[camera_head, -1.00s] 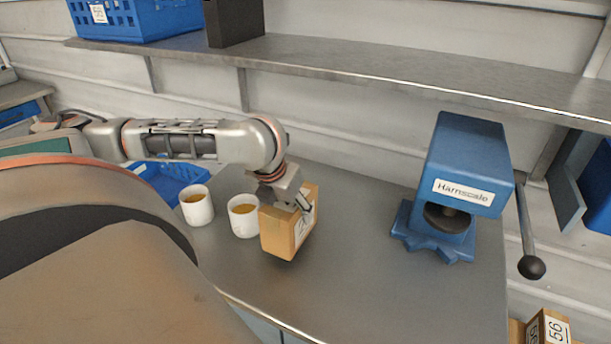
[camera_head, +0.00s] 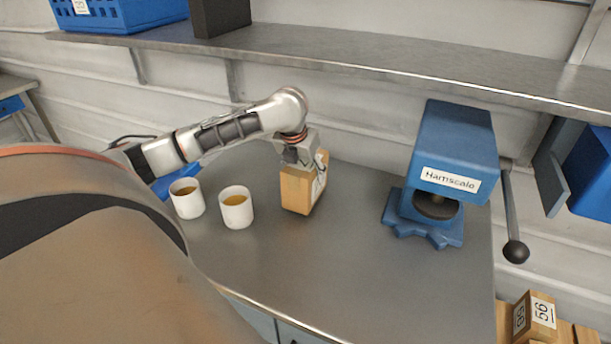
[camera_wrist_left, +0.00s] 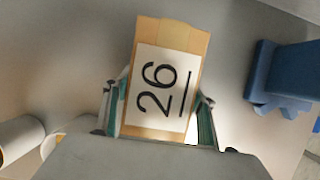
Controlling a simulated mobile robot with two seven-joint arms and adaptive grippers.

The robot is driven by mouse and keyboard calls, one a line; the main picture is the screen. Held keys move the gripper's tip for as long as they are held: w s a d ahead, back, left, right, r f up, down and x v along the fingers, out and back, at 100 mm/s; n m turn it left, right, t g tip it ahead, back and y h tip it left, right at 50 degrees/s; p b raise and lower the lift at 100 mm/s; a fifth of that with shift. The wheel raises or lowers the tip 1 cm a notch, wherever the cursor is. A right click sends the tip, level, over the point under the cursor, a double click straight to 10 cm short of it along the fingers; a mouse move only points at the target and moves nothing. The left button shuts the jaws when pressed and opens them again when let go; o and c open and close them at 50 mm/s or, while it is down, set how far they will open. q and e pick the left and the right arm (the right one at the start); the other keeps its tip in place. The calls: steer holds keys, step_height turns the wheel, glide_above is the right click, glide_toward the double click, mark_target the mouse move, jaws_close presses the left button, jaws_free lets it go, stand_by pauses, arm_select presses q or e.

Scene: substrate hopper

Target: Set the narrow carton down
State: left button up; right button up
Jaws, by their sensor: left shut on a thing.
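The narrow carton (camera_head: 297,190) is a tan box with a white label, upright at the middle of the grey table. My left gripper (camera_head: 304,165) comes down on it from above and is shut on it. In the left wrist view the carton (camera_wrist_left: 172,36) shows its label reading 26, between the two fingers of my left gripper (camera_wrist_left: 160,112). The carton's lower end is at or very near the table top; I cannot tell if it touches. My right gripper is not in view.
Two white cups (camera_head: 187,199) (camera_head: 236,208) with amber contents stand left of the carton. A blue press (camera_head: 440,175) labelled Hamscale, with a lever, stands at right. A shelf (camera_head: 330,62) runs above. The table (camera_head: 330,265) is clear in front.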

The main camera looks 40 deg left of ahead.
mark_target(298, 170)
arm_select(q)
steer(key=shift+f, duration=0.85)
steer(key=o, duration=1.6)
steer(key=shift+c, duration=0.2)
steer(key=shift+r, duration=0.1)
steer(key=v, duration=1.2)
